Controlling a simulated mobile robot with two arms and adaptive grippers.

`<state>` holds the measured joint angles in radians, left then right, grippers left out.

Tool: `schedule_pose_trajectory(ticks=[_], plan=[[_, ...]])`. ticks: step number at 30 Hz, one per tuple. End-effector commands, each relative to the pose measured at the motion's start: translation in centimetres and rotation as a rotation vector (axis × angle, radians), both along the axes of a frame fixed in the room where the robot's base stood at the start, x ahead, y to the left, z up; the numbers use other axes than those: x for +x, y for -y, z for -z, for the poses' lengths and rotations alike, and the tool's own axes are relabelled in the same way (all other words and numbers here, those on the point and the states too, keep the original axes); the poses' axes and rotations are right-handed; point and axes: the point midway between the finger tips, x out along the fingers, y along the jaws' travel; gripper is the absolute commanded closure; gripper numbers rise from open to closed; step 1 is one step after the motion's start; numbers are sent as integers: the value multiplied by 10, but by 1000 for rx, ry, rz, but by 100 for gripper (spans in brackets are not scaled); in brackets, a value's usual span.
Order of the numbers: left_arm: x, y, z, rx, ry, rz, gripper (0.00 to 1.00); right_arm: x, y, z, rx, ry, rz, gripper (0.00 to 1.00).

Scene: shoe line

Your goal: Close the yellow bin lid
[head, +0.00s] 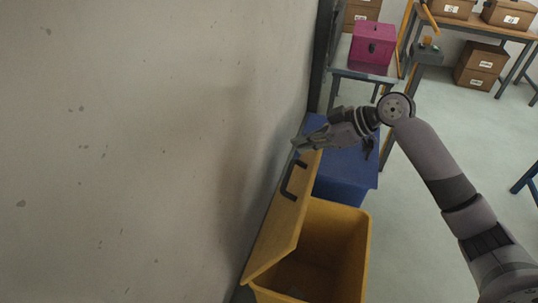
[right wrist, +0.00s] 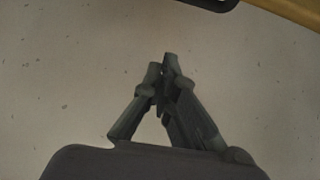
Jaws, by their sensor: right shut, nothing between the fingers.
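The yellow bin (head: 340,235) stands open beside the wall, with a dark inside. Its yellow lid (head: 272,232) is swung up and leans toward the wall. A black handle (head: 293,180) is on the lid's face. My right gripper (head: 297,146) is shut and empty, at the upper end of the lid near the wall; I cannot tell whether it touches the lid. In the right wrist view the gripper's fingertips (right wrist: 166,62) meet in front of the wall. The lid's edge (right wrist: 292,10) shows at the top right there, with part of the black handle (right wrist: 205,3). My left gripper is not in view.
A blue bin (head: 345,185) stands directly behind the yellow one, under my right forearm. A pink box (head: 372,43) sits on a metal table beyond it. The wall (head: 130,150) fills the left side. Open floor (head: 430,250) lies to the right.

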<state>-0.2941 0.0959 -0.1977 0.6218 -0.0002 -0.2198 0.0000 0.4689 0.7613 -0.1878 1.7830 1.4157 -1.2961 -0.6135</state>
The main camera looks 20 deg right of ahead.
Motion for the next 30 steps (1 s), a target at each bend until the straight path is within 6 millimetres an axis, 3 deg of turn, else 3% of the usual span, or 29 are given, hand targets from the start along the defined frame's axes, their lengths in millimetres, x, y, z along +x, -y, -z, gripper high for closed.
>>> schedule_pose_trajectory(ticks=[7,12,18,21,30], plan=[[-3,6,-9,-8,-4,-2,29,11,-18,13,5,-2,-2,100],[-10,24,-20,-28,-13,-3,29,27,-42,35,6,-4,-1,100],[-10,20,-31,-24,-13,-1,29,45,-69,61,3,-5,-1,100],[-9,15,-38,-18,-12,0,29,34,-51,70,0,-5,3,100],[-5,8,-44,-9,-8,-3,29,25,-37,83,0,0,1,100]])
